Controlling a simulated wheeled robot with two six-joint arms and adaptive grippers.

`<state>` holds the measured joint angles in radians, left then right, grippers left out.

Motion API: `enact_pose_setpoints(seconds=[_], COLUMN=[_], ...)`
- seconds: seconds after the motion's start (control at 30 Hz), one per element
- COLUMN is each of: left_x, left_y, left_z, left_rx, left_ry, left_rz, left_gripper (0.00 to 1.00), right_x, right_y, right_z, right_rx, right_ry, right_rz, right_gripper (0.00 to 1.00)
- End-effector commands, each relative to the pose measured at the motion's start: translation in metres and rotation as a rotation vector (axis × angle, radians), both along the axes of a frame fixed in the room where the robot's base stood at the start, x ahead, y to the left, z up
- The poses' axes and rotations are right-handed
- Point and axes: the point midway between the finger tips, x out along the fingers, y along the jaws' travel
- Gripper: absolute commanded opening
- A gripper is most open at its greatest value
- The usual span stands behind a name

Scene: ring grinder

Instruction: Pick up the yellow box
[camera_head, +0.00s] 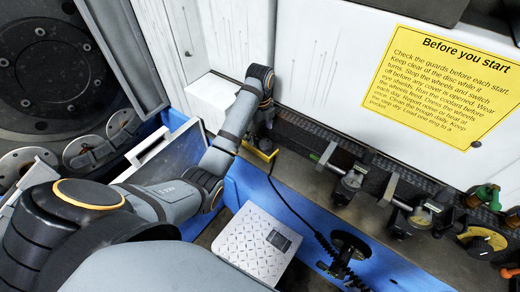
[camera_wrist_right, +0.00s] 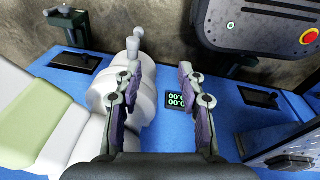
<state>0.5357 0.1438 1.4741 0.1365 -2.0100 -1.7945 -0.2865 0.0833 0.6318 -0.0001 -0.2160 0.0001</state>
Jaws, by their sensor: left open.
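A small yellow object (camera_head: 262,153), likely the yellow box, sits by the base of the white wall in the head view. It is small and partly hidden, so its full shape is unclear. My left gripper (camera_head: 260,134) points down just above it, open. I cannot tell whether the fingers touch it or are around it. My right gripper (camera_wrist_right: 160,70) is open and empty in the right wrist view, its two fingers apart above a blue surface. The yellow object is not seen in that view.
Clamps (camera_head: 348,185) line the wall's foot at right. A yellow sign (camera_head: 440,85) is on the wall. In the wrist view, white rounded parts (camera_wrist_right: 125,95) and a dark control panel (camera_wrist_right: 260,25) flank the fingers.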

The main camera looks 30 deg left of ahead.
Motion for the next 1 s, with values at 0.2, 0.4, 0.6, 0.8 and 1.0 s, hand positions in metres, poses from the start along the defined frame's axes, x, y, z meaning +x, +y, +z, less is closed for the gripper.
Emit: enact_pose_setpoints(seconds=[0.2, 0.4, 0.6, 0.8, 1.0], left_x=[0.0, 0.0, 0.0, 0.0, 0.0], left_y=[0.0, 0.0, 0.0, 0.0, 0.0], left_z=[-0.04, -0.051, -0.049, -0.049, -0.049], left_rx=[0.0, 0.0, 0.0, 0.0, 0.0], left_ry=[0.001, 0.0, 0.001, 0.001, 0.001], left_rz=[0.0, 0.0, 0.0, 0.0, 0.0], left_gripper=[0.83, 0.83, 0.75, 0.48, 0.2], right_x=[-0.009, -0.028, -0.023, -0.019, -0.018], right_y=[0.001, 0.006, 0.006, 0.005, 0.002], right_z=[-0.041, -0.053, -0.051, -0.05, -0.05], right_rx=[0.002, 0.007, 0.007, 0.006, 0.002], right_ry=[0.015, 0.044, 0.035, 0.03, 0.027], right_rz=[-0.001, -0.004, -0.004, -0.003, -0.002], right_gripper=[0.4, 0.4, 0.4, 0.4, 0.4])
